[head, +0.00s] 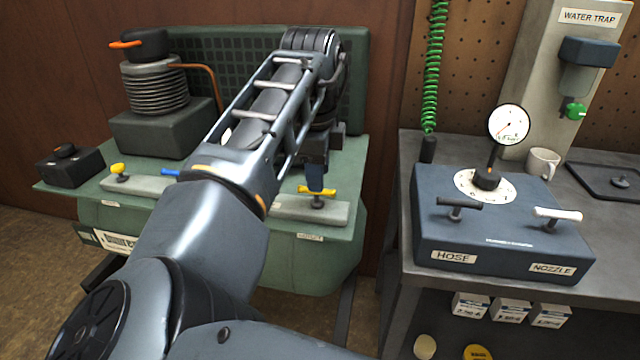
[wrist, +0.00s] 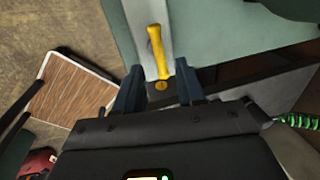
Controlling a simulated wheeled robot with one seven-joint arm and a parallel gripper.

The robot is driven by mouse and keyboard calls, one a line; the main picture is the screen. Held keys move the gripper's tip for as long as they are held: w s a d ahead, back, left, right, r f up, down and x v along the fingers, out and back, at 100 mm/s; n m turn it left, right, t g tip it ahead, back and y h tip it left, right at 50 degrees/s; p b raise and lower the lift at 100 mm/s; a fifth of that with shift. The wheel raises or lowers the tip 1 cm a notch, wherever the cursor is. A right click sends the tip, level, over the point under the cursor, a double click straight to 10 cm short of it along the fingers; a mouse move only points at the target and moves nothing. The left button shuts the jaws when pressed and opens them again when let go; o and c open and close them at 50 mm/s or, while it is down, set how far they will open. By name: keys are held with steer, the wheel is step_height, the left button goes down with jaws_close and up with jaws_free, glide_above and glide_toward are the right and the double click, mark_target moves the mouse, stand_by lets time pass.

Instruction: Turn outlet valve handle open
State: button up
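A yellow T-shaped valve handle (head: 320,190) sits on the right grey block on the front of the green machine, above a small label too small to read surely. In the head view it lies roughly left to right. In the wrist view the yellow handle (wrist: 158,52) reaches down between my fingertips, its rounded near end between the two dark fingers. My gripper (wrist: 158,82) is open, with gaps on both sides of the handle. In the head view my gripper (head: 315,176) points down just above the handle; the arm hides part of the machine behind it.
Another yellow knob (head: 118,170) and a blue handle (head: 171,173) are on the left grey block. A coil-wrapped cylinder (head: 155,88) stands at the back left. On the right, a grey bench (head: 407,170) carries a blue box (head: 500,228) with black and white handles, a gauge and a mug (head: 543,162).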

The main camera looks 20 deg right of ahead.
mark_target(317, 195)
steer(key=shift+w+d+f, duration=0.15)
steer(key=shift+f, duration=0.9)
steer(key=shift+w+d+f, duration=0.1)
steer(key=shift+w+f, duration=0.05)
steer(key=shift+f, duration=0.85)
steer(key=shift+c, duration=0.2)
jaws_close()
